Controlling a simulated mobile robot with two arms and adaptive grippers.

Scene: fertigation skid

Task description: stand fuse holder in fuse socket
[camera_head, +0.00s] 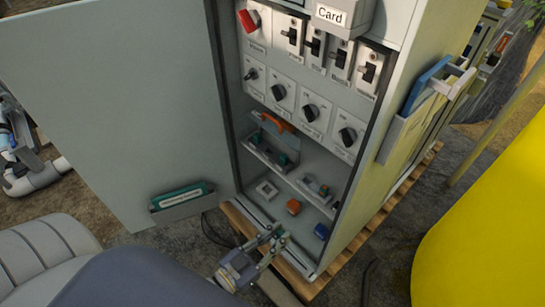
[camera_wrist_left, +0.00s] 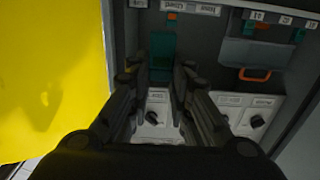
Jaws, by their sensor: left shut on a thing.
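My left gripper (camera_head: 274,237) is at the front lower edge of the open cabinet, shut on a small green piece, which I take for the fuse holder (camera_head: 283,240). In the left wrist view, the fuse holder (camera_wrist_left: 162,55) shows as a dark teal block at the fingertips of my left gripper (camera_wrist_left: 165,75). Its lower end is hard to make out. A pale square part on the cabinet floor (camera_head: 267,188), possibly the fuse socket, stands behind and apart from the gripper. My right gripper is not in view.
An orange block (camera_head: 293,207) and a blue block (camera_head: 322,231) sit on the cabinet floor. Rails with small modules (camera_head: 272,157) are above. The open door (camera_head: 120,100) fills the left, and a yellow tank (camera_head: 490,220) stands at right.

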